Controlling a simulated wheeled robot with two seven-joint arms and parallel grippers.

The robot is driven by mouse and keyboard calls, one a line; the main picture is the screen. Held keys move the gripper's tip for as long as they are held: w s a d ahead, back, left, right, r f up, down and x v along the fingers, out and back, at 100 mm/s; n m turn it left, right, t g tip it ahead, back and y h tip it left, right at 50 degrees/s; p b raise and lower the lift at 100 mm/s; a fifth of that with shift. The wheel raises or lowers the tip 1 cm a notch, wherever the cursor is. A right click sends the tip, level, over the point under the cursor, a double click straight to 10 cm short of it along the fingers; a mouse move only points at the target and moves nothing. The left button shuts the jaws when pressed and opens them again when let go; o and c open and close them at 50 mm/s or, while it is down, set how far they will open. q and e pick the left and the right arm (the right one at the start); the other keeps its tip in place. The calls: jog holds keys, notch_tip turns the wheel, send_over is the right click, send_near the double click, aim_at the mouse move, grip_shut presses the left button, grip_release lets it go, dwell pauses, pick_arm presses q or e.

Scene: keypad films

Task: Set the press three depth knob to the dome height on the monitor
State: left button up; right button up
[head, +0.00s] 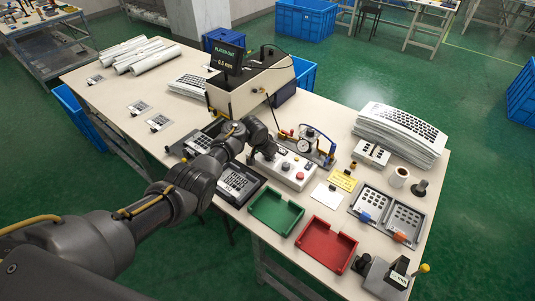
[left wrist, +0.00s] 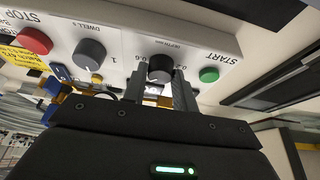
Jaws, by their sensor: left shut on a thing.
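In the left wrist view the black depth knob (left wrist: 160,64) sits on the white control panel (left wrist: 125,55), under a DEPTH mm label, with 0.6 and 0.2 marks beside it. My left gripper (left wrist: 160,77) is shut on this knob, one finger on each side. The knob's exact pointer setting is hard to read. In the head view my left gripper (head: 266,151) reaches the left end of the control box (head: 291,178), and the knob is hidden there. The monitor (head: 227,56) shows a PLATEN line and a small reading like 0.5 mm. My right gripper is out of view.
A green START button (left wrist: 209,75), a grey dwell knob (left wrist: 89,54) and a red STOP button (left wrist: 34,40) flank the depth knob. Green (head: 275,212) and red (head: 326,246) trays lie in front of the box. A gauge fixture (head: 305,144) stands behind it.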

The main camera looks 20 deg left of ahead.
pick_arm(q)
jog(key=o, duration=1)
jog(key=p+v, duration=0.2)
jog(key=v, duration=0.8)
jog(key=shift+s+r, duration=0.15)
jog(key=shift+r, duration=0.2)
